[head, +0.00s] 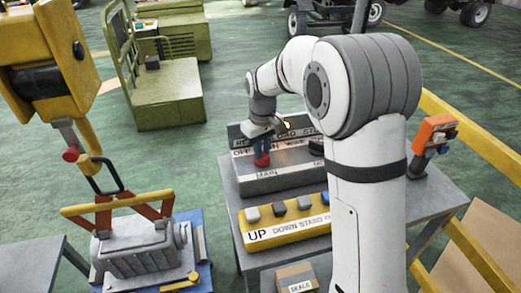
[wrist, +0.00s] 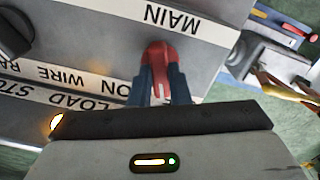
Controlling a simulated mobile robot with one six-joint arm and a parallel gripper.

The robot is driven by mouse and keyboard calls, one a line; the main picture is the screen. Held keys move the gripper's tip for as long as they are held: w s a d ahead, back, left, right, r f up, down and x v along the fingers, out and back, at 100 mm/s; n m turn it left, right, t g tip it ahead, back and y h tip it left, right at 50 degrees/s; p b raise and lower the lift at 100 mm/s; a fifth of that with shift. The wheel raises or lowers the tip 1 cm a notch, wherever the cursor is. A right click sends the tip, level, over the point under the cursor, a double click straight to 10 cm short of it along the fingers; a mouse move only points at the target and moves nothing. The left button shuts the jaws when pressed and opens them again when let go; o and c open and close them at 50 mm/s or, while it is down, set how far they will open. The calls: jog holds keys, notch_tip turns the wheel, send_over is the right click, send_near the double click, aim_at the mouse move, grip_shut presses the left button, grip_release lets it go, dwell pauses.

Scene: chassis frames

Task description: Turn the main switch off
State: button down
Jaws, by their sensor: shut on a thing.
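The main switch (head: 262,160) is a red handle on the sloped grey panel (head: 285,181), just above the MAIN label. In the wrist view the red handle (wrist: 158,55) sits between my two dark fingers, which touch its sides. My gripper (head: 262,148) is shut on it, and it also shows in the wrist view (wrist: 160,82). An OFF word is printed left of the handle in the head view. The fingers cover part of the lettering and of the handle, so its exact angle is hard to tell.
A lit orange lamp (head: 287,126) and a black knob (wrist: 14,32) are on the same panel. A yellow button box (head: 285,232) and a SEALS carton (head: 297,279) are in front. An orange device (head: 433,134) stands right. A hoist hook holds a grey machine part (head: 140,250) at left.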

jog(key=n, duration=0.4)
jog(key=shift+n, duration=0.3)
dwell(0.3)
jog(key=c, duration=1.4)
grip_release()
jog(key=shift+o, duration=0.2)
notch_tip(320, 180, up, 8)
jog(key=shift+f+b, duration=0.25)
jog(key=shift+b, duration=0.15)
jog(key=shift+r, duration=0.2)
